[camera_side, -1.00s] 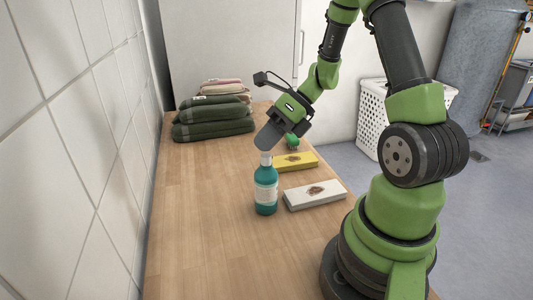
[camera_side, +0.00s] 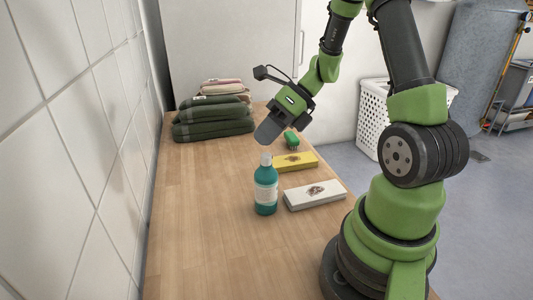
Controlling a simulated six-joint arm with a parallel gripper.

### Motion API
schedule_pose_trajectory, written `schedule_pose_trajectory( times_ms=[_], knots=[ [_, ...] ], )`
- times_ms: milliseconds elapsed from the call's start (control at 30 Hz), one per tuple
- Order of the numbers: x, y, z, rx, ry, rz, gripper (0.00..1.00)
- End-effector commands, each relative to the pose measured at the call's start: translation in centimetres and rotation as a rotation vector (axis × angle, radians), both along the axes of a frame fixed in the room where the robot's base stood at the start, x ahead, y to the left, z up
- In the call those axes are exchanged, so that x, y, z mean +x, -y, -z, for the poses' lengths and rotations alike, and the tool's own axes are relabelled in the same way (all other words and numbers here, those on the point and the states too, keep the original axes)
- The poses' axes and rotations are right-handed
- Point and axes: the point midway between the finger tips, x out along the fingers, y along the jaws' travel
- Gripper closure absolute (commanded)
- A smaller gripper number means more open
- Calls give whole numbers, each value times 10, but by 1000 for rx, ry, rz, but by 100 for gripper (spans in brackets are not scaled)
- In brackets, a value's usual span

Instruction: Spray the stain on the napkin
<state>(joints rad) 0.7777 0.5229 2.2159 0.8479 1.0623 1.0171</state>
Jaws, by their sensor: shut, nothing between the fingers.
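A teal bottle (camera_side: 265,189) with a pale label and a whitish top stands upright on the wooden counter. A folded white napkin (camera_side: 325,197) with a brown stain (camera_side: 315,190) lies to its right. A folded yellow napkin (camera_side: 285,165), also with a brown stain (camera_side: 292,158), lies behind it. My gripper (camera_side: 268,133) is above and just behind the bottle's top, tilted down to the left. It is shut with nothing in it. I cannot tell whether it touches the bottle's top.
A green brush (camera_side: 291,139) lies behind the yellow napkin. Folded dark green towels (camera_side: 213,128) are stacked at the back left, with lighter cloths on top. A white basket (camera_side: 370,118) stands on the floor beyond the counter. The counter's (camera_side: 200,220) left and front are clear.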

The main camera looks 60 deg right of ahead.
Motion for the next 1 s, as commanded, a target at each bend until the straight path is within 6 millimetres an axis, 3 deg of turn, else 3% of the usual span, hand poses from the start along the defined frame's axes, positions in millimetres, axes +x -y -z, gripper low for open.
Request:
schedule_pose_trajectory(
  times_ms=[333, 800, 1000],
  knots=[
    [0, 0, -4, -1, 2, 1, 100],
    [1, 0, -52, -3, 5, 0, 100],
    [0, 0, -61, 0, 0, 0, 100]
  ],
)
